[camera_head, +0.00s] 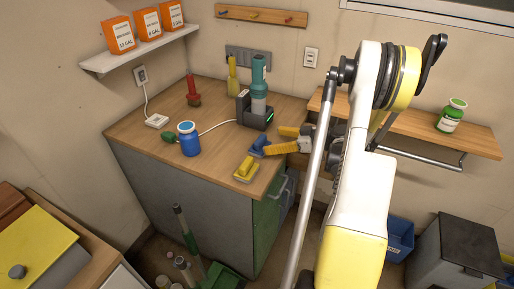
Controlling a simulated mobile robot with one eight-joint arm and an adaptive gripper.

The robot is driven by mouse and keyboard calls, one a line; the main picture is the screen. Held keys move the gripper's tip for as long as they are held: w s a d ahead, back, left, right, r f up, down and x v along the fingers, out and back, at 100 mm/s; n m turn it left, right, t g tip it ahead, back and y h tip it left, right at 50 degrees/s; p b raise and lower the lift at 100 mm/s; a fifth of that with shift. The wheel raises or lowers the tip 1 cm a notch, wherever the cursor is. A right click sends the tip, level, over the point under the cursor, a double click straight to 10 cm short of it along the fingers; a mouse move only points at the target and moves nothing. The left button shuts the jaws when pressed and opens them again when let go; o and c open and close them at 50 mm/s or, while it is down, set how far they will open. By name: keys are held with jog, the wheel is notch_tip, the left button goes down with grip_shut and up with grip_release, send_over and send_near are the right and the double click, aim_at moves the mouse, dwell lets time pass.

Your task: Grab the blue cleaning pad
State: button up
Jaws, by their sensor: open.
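A small blue pad-like object (257,146) sits on the wooden counter near its front right, beside the tip of my lower finger. I cannot tell whether they touch. My gripper (273,140) reaches in from the right over the counter. Its orange-yellow fingers are apart, and I see nothing held between them. A yellow pad with a raised handle (246,169) lies on the counter just in front of the blue one, near the front edge. The lower finger hides part of the counter beside the blue pad.
On the counter (205,95) stand a blue jar (189,139), a green item (172,136), a dark device holding a teal bottle (259,78), a yellow bottle (233,75) and a red object (193,92). A wooden shelf (400,129) is at right. The counter's front left is clear.

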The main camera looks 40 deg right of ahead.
aim_at(263, 142)
jog(key=b+x, duration=0.2)
jog(key=x, duration=0.3)
jog(key=shift+a+f, duration=0.3)
jog(key=shift+w+a, duration=0.1)
jog(key=shift+w, duration=0.35)
jog(key=c, duration=1.3)
